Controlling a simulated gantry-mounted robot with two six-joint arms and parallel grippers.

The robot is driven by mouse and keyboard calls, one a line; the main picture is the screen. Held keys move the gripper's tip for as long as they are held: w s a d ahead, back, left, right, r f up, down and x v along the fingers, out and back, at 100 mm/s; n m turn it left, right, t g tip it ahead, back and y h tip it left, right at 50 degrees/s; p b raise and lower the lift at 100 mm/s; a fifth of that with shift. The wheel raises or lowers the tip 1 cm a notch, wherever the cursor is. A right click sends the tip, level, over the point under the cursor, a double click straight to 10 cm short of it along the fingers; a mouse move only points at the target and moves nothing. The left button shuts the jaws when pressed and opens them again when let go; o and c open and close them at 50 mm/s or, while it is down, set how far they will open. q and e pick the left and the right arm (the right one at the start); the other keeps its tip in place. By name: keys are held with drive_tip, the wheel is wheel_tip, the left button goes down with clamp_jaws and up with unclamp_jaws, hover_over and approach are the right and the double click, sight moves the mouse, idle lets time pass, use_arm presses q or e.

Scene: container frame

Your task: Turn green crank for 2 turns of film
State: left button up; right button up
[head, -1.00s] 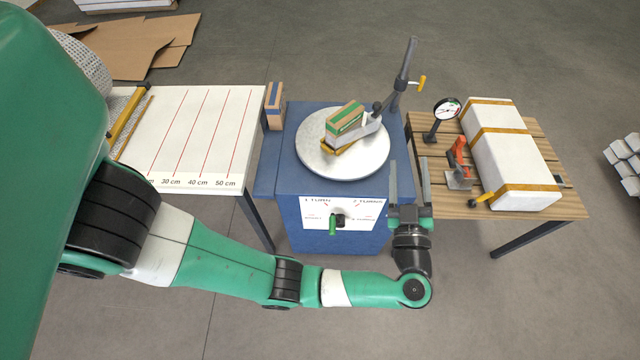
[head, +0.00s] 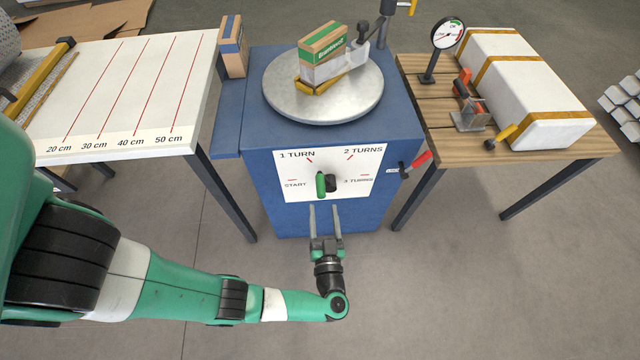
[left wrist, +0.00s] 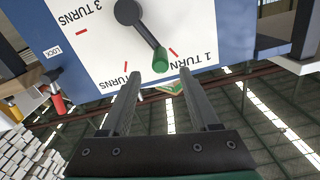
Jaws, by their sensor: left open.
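The green crank handle (head: 321,184) sticks out from a black hub on the front of the blue cabinet (head: 260,190). The white dial plate (head: 365,163) around it carries START, 1 TURN, 2 TURNS and 3 TURNS marks. In the left wrist view the handle (left wrist: 160,60) appears close to the red mark by 1 TURN. My left gripper (head: 324,207) is open and empty, just below the crank, fingers pointing at it. In the wrist view its fingertips (left wrist: 160,74) frame the space just short of the handle. My right gripper is not in view.
A box (head: 323,42) stands on the round turntable (head: 365,95) on the cabinet. A red lever (head: 420,160) by a LOCK label juts from the cabinet's right side. A white table (head: 120,100) stands left, a wooden one (head: 430,110) right. The floor in front is clear.

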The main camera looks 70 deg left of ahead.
sight(320, 182)
use_arm(q)
drive_tip(key=b+x, duration=0.2)
drive_tip(key=x, duration=0.7)
drive_tip(key=shift+a+f+b, duration=0.1)
drive_tip(key=shift+a+b, duration=0.25)
drive_tip(key=shift+a, duration=0.05)
drive_tip(key=shift+w+a, duration=0.15)
drive_tip(key=shift+a, duration=0.05)
drive_tip(key=shift+c, duration=0.4)
clamp_jaws()
